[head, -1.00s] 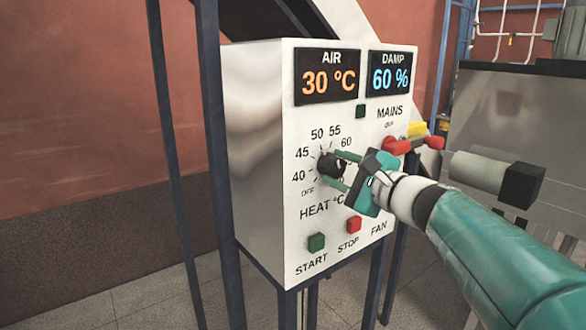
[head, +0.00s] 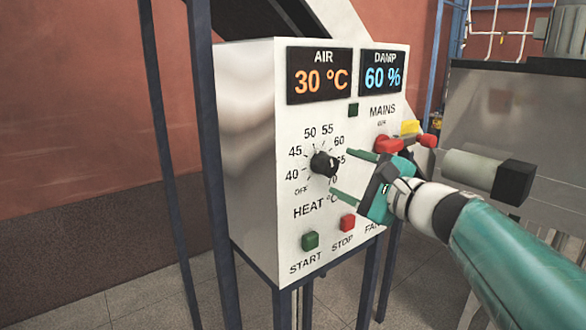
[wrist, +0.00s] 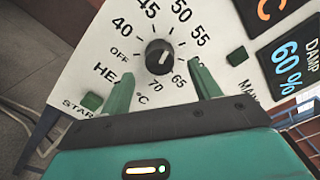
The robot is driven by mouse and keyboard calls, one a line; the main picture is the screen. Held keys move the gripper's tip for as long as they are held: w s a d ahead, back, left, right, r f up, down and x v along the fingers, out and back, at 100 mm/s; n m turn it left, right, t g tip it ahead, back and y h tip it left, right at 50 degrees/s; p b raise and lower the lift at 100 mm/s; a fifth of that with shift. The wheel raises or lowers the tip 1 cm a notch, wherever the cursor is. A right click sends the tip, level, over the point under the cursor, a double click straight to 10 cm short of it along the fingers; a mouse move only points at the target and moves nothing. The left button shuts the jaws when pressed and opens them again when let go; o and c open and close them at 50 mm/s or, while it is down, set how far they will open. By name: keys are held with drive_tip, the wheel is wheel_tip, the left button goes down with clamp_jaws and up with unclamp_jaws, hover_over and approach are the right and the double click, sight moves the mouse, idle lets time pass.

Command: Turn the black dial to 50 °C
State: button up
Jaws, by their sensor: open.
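The black dial (head: 325,163) sits on the white panel above the word HEAT, inside a ring of numbers from OFF and 40 upward. A pale mark shows on its face in the wrist view (wrist: 158,57), but I cannot tell which number it points to. My gripper (head: 341,173) is open and empty, to the right of the dial and in front of the panel. Its two green fingers stand apart from the dial. In the wrist view my gripper (wrist: 159,69) has one finger on either side below the dial. The number 50 is uncovered.
The AIR display (head: 320,76) reads 30 °C and the DAMP display (head: 383,73) reads 60 %. A red MAINS handle (head: 390,145) is just above my gripper. The green START button (head: 310,241) and red STOP button (head: 347,223) lie below. Free space is left of the panel.

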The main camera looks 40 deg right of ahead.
drive_tip(key=s, duration=0.9)
drive_tip(key=shift+s+d, duration=0.15)
drive_tip(key=shift+s, duration=0.05)
